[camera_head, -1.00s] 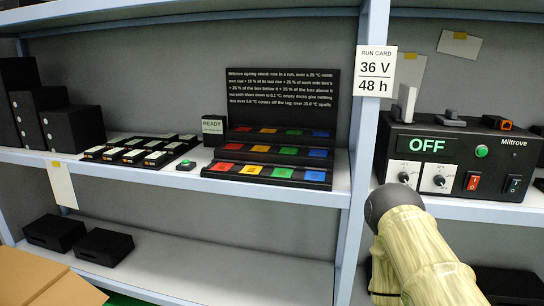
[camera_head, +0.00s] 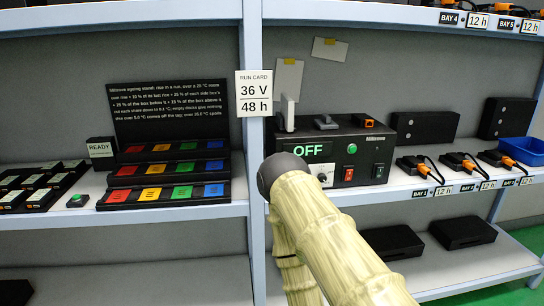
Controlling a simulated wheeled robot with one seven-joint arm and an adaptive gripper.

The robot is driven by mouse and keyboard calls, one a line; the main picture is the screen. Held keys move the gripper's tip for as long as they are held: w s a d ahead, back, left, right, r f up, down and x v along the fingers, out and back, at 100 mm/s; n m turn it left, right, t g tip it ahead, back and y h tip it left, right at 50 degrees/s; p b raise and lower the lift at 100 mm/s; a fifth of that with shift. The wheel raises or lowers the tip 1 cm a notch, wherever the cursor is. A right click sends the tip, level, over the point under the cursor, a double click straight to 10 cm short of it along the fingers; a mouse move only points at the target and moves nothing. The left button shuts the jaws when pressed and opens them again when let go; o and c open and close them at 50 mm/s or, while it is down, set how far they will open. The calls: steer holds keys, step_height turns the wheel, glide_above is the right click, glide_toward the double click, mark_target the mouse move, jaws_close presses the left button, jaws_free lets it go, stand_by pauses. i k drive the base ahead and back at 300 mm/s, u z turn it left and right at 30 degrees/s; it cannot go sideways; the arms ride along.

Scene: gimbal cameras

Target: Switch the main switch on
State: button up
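The black Miltrove control box (camera_head: 337,140) stands on the middle shelf, and its green display (camera_head: 308,151) reads OFF. Its front has a red rocker switch (camera_head: 348,174) and a black rocker switch (camera_head: 379,172). Their labels are too small to read, so I cannot tell which is the main switch or how either is set. A round green button (camera_head: 352,149) sits above the red switch. A white dial panel (camera_head: 322,174) shows left of it, partly hidden by my arm. My arm rises in front of the box's lower left; my gripper is not in view.
Colored trays (camera_head: 165,196) and a READY sign (camera_head: 100,150) are at left. Bay docks with orange plugs (camera_head: 423,171) and a blue bin (camera_head: 525,150) are at right.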

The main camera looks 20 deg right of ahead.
mark_target(348, 175)
steer(key=u, duration=0.65)
steer(key=k, duration=0.65)
steer(key=z, duration=1.15)
steer(key=i, duration=0.5)
